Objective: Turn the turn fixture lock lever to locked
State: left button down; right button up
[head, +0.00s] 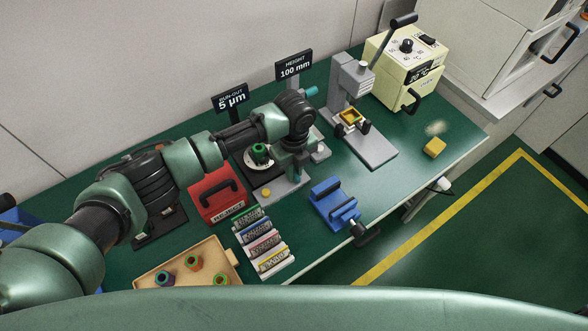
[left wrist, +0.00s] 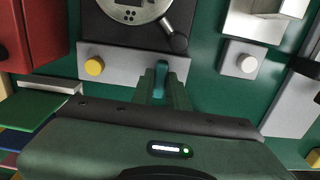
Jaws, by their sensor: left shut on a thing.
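The turn fixture has a black base with a round metal disc (left wrist: 130,12) and a dark crank-like arm with a knob. A grey plate (left wrist: 118,62) with a yellow button (left wrist: 93,66) lies along its front. A small teal lever (left wrist: 161,68) stands up at this plate in the left wrist view. My left gripper (left wrist: 162,88) is shut on the teal lever, one finger on each side. In the head view my left gripper (head: 298,172) points down at the right end of the grey plate and hides the lever. Any lock marking is hidden. My right gripper is not in view.
A red reject box (head: 217,197) stands left of the fixture, with a row of labelled blocks (head: 262,240) in front. A blue vise (head: 332,202) and a grey press (head: 365,145) stand to the right. A tan tray (head: 205,250) holds ringed parts.

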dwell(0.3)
pick_arm(q)
jog(key=c, duration=1.4)
grip_release()
jog(key=shift+r+b, duration=0.55)
jog(key=shift+r, duration=3.35)
